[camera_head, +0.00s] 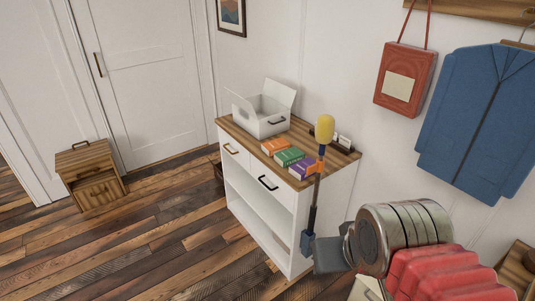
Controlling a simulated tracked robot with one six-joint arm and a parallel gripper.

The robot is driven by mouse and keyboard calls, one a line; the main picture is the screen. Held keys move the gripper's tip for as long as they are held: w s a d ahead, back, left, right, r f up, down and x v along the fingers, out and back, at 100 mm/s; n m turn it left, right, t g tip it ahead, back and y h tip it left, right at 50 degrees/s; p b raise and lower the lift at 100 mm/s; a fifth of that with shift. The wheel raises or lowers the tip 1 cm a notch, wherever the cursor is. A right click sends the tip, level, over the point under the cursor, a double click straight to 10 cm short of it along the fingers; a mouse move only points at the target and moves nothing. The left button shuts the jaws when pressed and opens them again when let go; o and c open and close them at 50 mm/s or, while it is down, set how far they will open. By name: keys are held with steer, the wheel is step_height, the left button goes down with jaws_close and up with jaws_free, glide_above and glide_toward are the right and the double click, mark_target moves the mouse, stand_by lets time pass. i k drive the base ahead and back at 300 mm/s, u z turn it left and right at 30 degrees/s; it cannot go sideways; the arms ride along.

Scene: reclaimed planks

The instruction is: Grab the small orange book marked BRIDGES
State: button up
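A small orange book (275,146) lies flat on the cabinet top, at the left end of a row of books near the front edge. It has pale marks on its cover, too small to read. A green book (290,157) lies next to it, then a purple book (301,170). My arm rises in front of the cabinet, up to a yellow section right of the books. A dark piece with pale tips beside it looks like my gripper (342,140), well to the right of the orange book. Its opening is too small to make out.
The white cabinet (267,221) has a wooden top. An open white box (262,117) stands behind the books. A red bag (404,78) and a blue jacket (478,120) hang on the right wall.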

mark_target(270, 148)
steer(key=i, duration=1)
steer(key=u, duration=0.05)
